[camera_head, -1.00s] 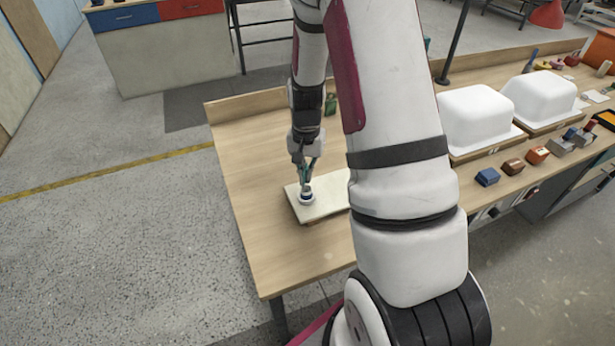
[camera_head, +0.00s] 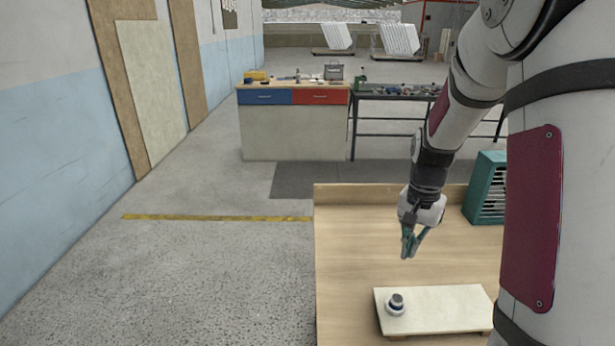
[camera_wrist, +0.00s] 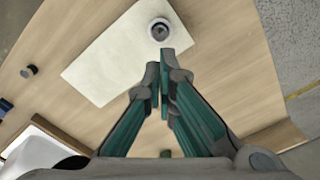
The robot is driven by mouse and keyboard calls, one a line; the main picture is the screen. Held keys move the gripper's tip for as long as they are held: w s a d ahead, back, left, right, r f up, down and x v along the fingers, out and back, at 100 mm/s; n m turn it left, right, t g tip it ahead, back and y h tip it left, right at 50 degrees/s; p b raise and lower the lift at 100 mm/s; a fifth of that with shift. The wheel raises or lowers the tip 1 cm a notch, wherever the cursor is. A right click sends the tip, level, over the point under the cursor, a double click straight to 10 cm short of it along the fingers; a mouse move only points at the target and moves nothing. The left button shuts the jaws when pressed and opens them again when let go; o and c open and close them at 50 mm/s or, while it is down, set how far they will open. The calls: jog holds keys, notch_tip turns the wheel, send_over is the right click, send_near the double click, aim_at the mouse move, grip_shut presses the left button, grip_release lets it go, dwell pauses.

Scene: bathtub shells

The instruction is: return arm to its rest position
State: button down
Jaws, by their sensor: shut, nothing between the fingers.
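My gripper (camera_head: 411,244) is shut and empty, raised above the wooden workbench (camera_head: 345,255). In the wrist view my gripper's fingertips (camera_wrist: 163,62) come together with nothing between them. A small round white and dark object (camera_head: 396,304) stands on the left end of a pale board (camera_head: 445,308), below and apart from my gripper. In the wrist view the round object (camera_wrist: 159,29) is just beyond the fingertips, on the board (camera_wrist: 105,60). My upper arm hides the right side of the bench in the head view.
A teal vented box (camera_head: 487,188) stands at the bench's back right. The wrist view shows a small dark round item (camera_wrist: 29,71) and part of a white shell (camera_wrist: 40,150) on the bench. A cabinet with blue and red drawers (camera_head: 293,125) stands behind. The floor at left is clear.

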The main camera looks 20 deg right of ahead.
jog(key=s+a+r+n+t, duration=0.3)
jog(key=s+a+r+n, duration=0.25)
jog(key=a+r, duration=0.6)
jog(key=s+a+r+n+t, duration=0.1)
jog(key=s+a+r+n, duration=0.1)
jog(key=s, duration=0.4)
jog(key=s+a+r+n+t, duration=0.1)
jog(key=s+a+r+n, duration=0.2)
jog(key=s+a+r, duration=0.1)
jog(key=s+r, duration=0.1)
jog(key=s, duration=0.1)
jog(key=shift+s+a, duration=0.2)
jog(key=shift+s, duration=0.2)
jog(key=shift+d, duration=0.1)
